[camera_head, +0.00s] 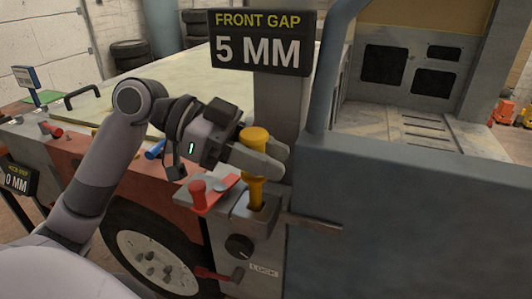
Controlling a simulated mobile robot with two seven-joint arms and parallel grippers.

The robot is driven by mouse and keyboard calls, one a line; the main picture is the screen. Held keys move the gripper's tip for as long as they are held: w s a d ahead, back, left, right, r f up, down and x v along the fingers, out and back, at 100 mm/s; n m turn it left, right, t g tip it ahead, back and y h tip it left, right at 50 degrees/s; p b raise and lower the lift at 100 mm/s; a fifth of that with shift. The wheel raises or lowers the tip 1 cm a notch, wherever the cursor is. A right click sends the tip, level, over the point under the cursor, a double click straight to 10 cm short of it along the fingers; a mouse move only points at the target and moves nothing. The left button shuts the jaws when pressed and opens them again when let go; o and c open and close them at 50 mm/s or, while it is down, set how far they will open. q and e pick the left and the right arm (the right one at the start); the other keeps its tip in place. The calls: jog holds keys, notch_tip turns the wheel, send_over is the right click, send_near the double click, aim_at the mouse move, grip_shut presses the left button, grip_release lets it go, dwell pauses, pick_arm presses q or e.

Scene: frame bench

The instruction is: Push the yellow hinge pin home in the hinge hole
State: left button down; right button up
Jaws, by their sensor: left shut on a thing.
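The yellow hinge pin (256,190) stands upright with its lower end in the hinge hole of a grey block (250,219). Its wide yellow head shows above my fingers. My left gripper (263,158) is shut on the pin just below the head, with its arm coming in from the left. How deep the pin sits in the hole is hard to tell. My right gripper is not in view.
A red-handled lever (198,193) stands just left of the block. A black knob (239,246) and a LOCK label (264,269) are below. A "FRONT GAP 5 MM" sign (259,42) stands behind, and a blue-grey panel (410,220) fills the right.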

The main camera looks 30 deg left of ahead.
aim_at(265, 179)
pick_arm(q)
jog(key=shift+f+b, duration=0.45)
jog(key=shift+f, duration=0.1)
jog(key=shift+f+b, duration=0.45)
jog(key=shift+f, duration=0.1)
jog(key=shift+f, duration=0.1)
jog(key=shift+f+b, duration=0.3)
jog(key=shift+b, duration=0.05)
jog(key=shift+f+b, duration=0.45)
jog(key=shift+f, duration=0.05)
jog(key=c, duration=0.7)
grip_release()
jog(key=shift+o, duration=0.2)
jog(key=shift+a, duration=0.1)
